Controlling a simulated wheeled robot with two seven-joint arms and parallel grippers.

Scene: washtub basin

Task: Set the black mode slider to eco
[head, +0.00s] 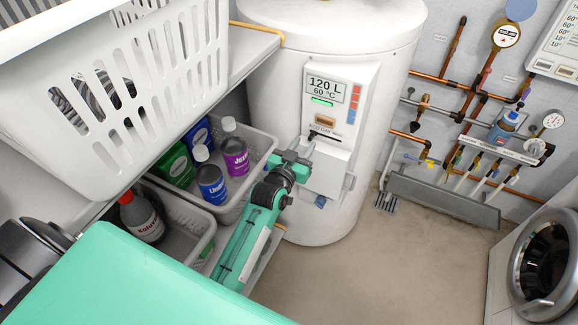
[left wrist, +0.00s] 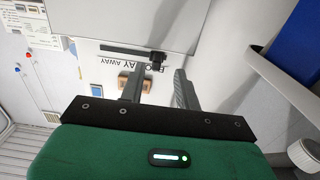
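The black mode slider (head: 312,136) is a small dark knob under the ECO DAY AWAY label (head: 325,131) on the white water heater panel (head: 341,88). In the left wrist view the panel is upside down, and the slider knob (left wrist: 157,60) sits towards the right part of its dark slot, on the ECO side; the ECO word is not readable there. My left gripper (head: 299,153) is at the panel's lower left, just below the knob. Its fingers (left wrist: 159,76) are apart, with the knob showing between their tips; contact cannot be told. My right gripper is not in view.
A white box (head: 328,168) juts out below the label, close to my left gripper. Baskets with bottles (head: 237,149) stand at the left, under a white laundry basket (head: 130,95). Copper pipes (head: 450,80) run on the right wall. The floor (head: 400,270) at the front right is clear.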

